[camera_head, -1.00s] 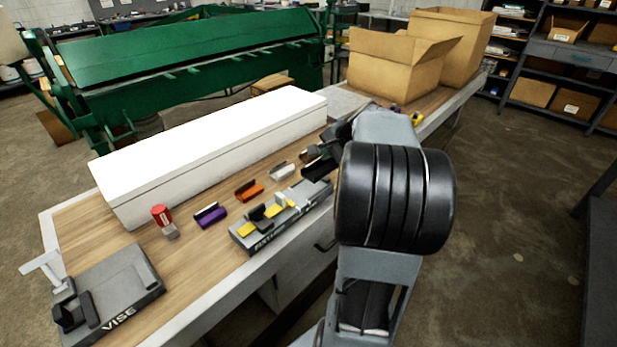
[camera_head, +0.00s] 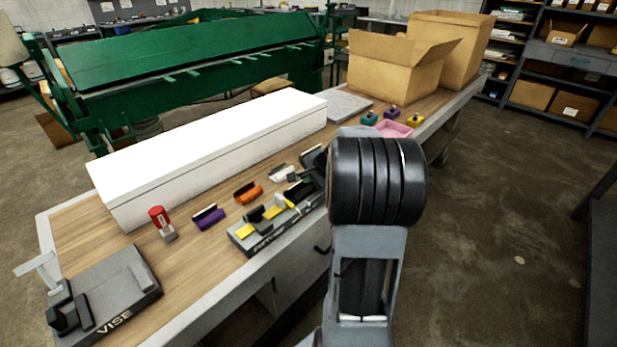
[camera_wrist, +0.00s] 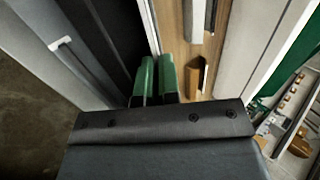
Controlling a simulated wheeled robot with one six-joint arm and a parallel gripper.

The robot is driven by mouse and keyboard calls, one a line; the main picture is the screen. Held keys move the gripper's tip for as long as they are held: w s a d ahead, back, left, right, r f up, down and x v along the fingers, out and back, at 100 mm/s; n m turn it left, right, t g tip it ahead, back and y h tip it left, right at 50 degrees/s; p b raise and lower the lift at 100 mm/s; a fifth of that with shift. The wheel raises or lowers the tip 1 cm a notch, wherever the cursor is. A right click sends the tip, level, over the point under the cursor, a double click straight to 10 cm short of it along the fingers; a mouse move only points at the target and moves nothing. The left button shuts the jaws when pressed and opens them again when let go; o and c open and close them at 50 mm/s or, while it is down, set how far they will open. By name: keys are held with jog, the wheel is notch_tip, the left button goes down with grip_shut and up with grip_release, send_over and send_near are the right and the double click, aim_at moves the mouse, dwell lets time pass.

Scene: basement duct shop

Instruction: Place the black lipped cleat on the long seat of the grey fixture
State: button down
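The grey fixture (camera_head: 240,243) lies along the bench's front edge in the head view, with yellow parts and a black block on top. Its far end is partly covered by my arm. A dark piece (camera_head: 313,157) beside my arm looks like the black lipped cleat, but I cannot tell it surely from my wrist. My gripper (camera_head: 297,184) is low over the fixture's far end, small and partly hidden. In the wrist view its two green fingers (camera_wrist: 155,78) are close together with a narrow gap; whether something thin is between them is unclear.
Purple (camera_head: 208,217), orange (camera_head: 248,193) and white (camera_head: 283,173) cleats lie between fixture and long white block (camera_head: 215,150). A red-topped item (camera_head: 160,218) and a vise (camera_head: 115,290) stand left. A pink tray (camera_head: 394,129) and small coloured blocks lie beyond my arm.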

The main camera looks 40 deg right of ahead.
jog(key=c, duration=1.3)
grip_release()
jog(key=shift+c, duration=0.2)
jog(key=p+v, duration=0.1)
jog(key=v, duration=1)
jog(key=s+a+f+n+g, duration=0.1)
jog(key=s+a+f+n, duration=0.1)
jog(key=a+n, duration=0.3)
jog(key=s+a+f+n+g+h, duration=0.1)
jog(key=s+a+n, duration=0.4)
jog(key=a, duration=0.6)
jog(key=s+a+f+n+g, duration=0.2)
jog(key=s+a+n, duration=0.1)
jog(key=a+n, duration=0.3)
jog(key=shift+s+a+f+g, duration=0.35)
jog(key=shift+a+f+g, duration=0.05)
jog(key=shift+a, duration=0.85)
